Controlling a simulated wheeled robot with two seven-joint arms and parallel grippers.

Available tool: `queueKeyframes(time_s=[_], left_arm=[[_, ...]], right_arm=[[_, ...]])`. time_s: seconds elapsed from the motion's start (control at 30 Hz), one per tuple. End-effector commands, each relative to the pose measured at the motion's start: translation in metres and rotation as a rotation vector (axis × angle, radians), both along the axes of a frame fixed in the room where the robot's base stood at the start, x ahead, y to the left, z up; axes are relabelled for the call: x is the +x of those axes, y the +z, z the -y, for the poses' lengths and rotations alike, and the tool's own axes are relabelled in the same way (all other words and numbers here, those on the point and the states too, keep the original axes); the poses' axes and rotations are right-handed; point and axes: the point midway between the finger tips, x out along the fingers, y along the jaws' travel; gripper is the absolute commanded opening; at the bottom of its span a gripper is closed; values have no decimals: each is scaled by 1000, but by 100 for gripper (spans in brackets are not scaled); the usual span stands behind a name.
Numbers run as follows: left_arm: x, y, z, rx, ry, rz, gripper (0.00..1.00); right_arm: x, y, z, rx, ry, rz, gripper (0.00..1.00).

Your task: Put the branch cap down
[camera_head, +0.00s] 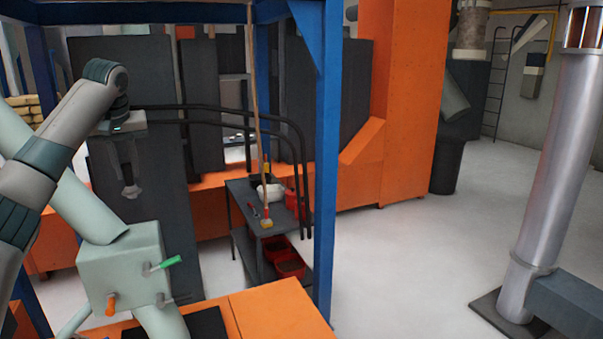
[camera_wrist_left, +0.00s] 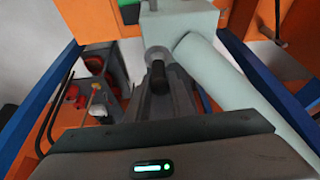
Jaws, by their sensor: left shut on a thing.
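My left gripper (camera_head: 130,180) hangs downward from my arm in front of a dark grey panel, in the upper left of the head view. It is shut on a small grey piece, which I take to be the branch cap (camera_head: 132,192), at its fingertips. In the left wrist view, the grey rounded cap (camera_wrist_left: 157,54) shows beyond the dark fingers (camera_wrist_left: 160,80), partly hidden by them. The cap is held in the air. In the head view it is above a pale green box with sloping pipes (camera_head: 120,270). My right gripper is not in view.
The green box carries a green-handled lever (camera_head: 170,262) and an orange knob (camera_head: 110,304). A blue post (camera_head: 327,150) stands to the right. Behind is a grey shelf cart (camera_head: 243,195) with red bins (camera_head: 288,262). Floor is open right of the post.

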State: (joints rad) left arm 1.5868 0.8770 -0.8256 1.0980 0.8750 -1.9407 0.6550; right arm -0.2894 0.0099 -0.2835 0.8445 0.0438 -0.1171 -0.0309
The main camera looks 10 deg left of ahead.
Motion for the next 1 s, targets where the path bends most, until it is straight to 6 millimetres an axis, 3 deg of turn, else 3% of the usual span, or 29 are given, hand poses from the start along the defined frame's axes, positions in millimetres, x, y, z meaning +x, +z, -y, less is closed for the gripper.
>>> queueKeyframes(time_s=[0.03, 0.2, 0.47, 0.7, 1.0], left_arm=[[7, -5, 25, 5, -39, -1, 0], [18, -32, 105, 2, -161, -3, 0], [6, -89, 219, 0, -342, -4, 0], [-31, -148, 306, -2, -491, -1, 0], [-103, -216, 384, 2, -646, 0, 0]], right_arm=[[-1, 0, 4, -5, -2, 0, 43], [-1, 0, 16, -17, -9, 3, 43], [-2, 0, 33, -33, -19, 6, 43], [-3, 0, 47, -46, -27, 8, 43], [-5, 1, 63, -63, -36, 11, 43]])
